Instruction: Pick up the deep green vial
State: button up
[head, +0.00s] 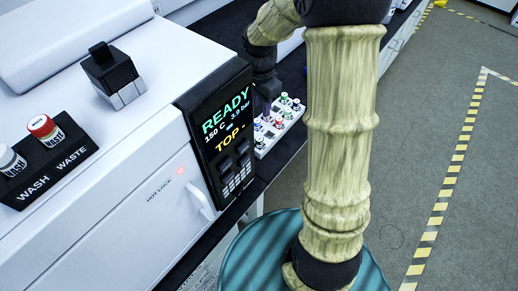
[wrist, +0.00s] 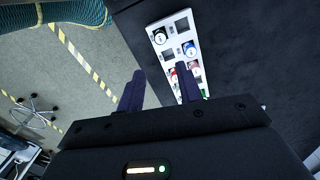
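A white vial rack (head: 263,152) holds several small vials with coloured caps. In the head view, green caps show at the back (head: 284,97) and at the right side (head: 288,113). Part of another green vial (wrist: 203,94) shows at the lower right, beside a finger. I cannot tell which is the deep green one.
A white instrument with a black READY panel (head: 222,125) stands left of the rack. Blue (wrist: 190,49) and red (wrist: 193,66) vials sit close together in the rack. Some rack slots are empty. The dark bench top (wrist: 240,50) is clear beside the rack.

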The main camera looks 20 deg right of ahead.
send_over(259, 139)
notch_tip(259, 139, down, 12)
jog(key=shift+s+d+r, duration=0.1)
jog(key=shift+s+d, duration=0.05)
dwell(0.6)
jog(key=shift+f, duration=0.25)
notch_tip(259, 139, down, 5)
jog(key=shift+p, duration=0.45)
jog(key=c, duration=0.8)
